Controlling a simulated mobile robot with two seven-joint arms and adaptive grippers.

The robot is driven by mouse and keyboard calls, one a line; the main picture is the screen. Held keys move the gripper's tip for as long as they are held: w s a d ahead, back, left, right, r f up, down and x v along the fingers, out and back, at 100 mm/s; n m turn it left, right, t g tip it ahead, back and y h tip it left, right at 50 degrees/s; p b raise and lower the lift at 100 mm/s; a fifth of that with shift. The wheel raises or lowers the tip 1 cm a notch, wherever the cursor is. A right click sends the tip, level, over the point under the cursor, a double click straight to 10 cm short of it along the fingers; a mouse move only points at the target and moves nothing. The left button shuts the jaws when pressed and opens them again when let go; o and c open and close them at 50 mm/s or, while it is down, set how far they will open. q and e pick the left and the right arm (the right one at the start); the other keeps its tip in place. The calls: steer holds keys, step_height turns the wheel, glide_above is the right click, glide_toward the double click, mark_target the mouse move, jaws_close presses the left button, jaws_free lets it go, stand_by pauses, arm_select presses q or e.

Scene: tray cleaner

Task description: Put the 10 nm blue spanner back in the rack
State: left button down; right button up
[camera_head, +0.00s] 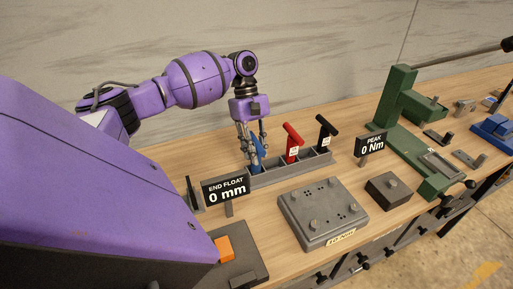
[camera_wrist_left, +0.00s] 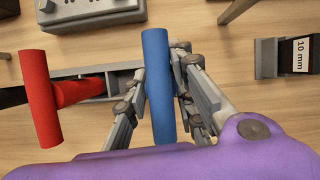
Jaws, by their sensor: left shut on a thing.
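The blue spanner (camera_wrist_left: 157,82) is between the fingers of my left gripper (camera_wrist_left: 160,95), which is shut on it. In the head view the blue spanner (camera_head: 257,150) shows partly behind the fingers of my left gripper (camera_head: 253,142), at the left part of the rack. The grey rack (camera_head: 268,178) is a long low tray on the bench. A red spanner (camera_head: 292,143) and a black spanner (camera_head: 325,135) stand upright in it. Whether the blue spanner's lower end is seated in the rack is hidden. My right gripper is not in view.
An "END FLOAT 0 mm" sign (camera_head: 226,189) stands in front of the rack's left end and a "PEAK 0 Nm" sign (camera_head: 371,145) to its right. A grey plate block (camera_head: 322,212) lies in front. A green press (camera_head: 400,110) stands at right.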

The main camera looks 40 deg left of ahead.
arm_select(q)
steer(key=c, duration=1.4)
jaws_free()
steer(key=v, duration=1.2)
steer(key=shift+d, duration=0.1)
